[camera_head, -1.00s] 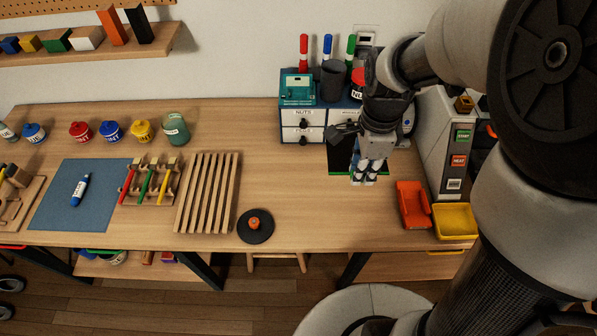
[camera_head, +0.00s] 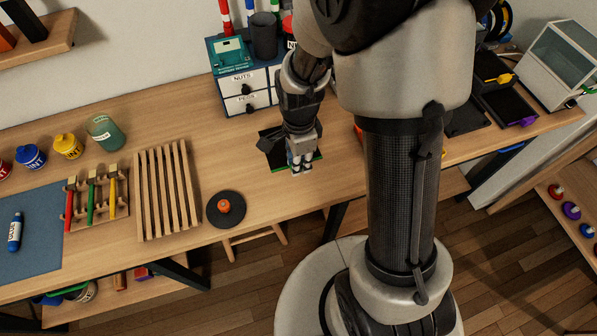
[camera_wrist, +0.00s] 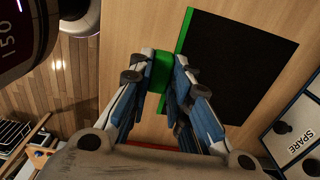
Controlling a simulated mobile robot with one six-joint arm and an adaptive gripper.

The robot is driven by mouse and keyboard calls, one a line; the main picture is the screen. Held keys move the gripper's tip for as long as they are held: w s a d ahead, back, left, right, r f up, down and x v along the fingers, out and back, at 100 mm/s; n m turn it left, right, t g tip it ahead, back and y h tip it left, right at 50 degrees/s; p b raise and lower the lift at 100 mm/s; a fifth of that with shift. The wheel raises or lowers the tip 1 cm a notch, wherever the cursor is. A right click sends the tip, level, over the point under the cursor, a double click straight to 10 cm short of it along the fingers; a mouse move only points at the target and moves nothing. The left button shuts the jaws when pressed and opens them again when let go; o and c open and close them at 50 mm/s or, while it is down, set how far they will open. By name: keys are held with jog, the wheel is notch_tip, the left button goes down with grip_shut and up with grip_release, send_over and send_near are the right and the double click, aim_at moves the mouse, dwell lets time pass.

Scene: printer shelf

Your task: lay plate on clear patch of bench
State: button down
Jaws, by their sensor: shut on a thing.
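The plate (camera_head: 271,147) is a black square with a green edge strip. In the head view it shows in front of the drawer cabinet, partly hidden by my wrist. My gripper (camera_head: 302,168) is over the front part of the bench (camera_head: 345,184). In the wrist view, the fingers (camera_wrist: 160,75) are shut on the green tab at the edge of the plate (camera_wrist: 235,65). The plate looks roughly level with the bench top. I cannot tell whether it touches the wood.
The drawer cabinet (camera_head: 239,92) stands behind the plate. A round black dish (camera_head: 226,209) with an orange piece and a slatted wooden rack (camera_head: 165,190) lie to the left. Bare wood lies between dish and gripper.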

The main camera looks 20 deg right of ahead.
aim_at(299, 178)
jog(key=shift+f+b, duration=0.75)
jog(key=shift+f, duration=1.6)
jog(key=shift+f, duration=0.1)
jog(key=c, duration=1.5)
grip_release()
notch_tip(299, 178, up, 12)
jog(key=p, duration=0.4)
jog(key=shift+s+r+n+t, duration=0.75)
jog(key=shift+s+r+n, duration=1.75)
jog(key=shift+r+n, duration=0.55)
jog(key=shift+s+r+n+t, duration=0.8)
jog(key=shift+s+r+n, duration=1.75)
jog(key=shift+r+n, duration=0.5)
jog(key=shift+s+r+n+t, duration=0.75)
jog(key=shift+s+r+n, duration=1.75)
jog(key=shift+r+n, duration=0.5)
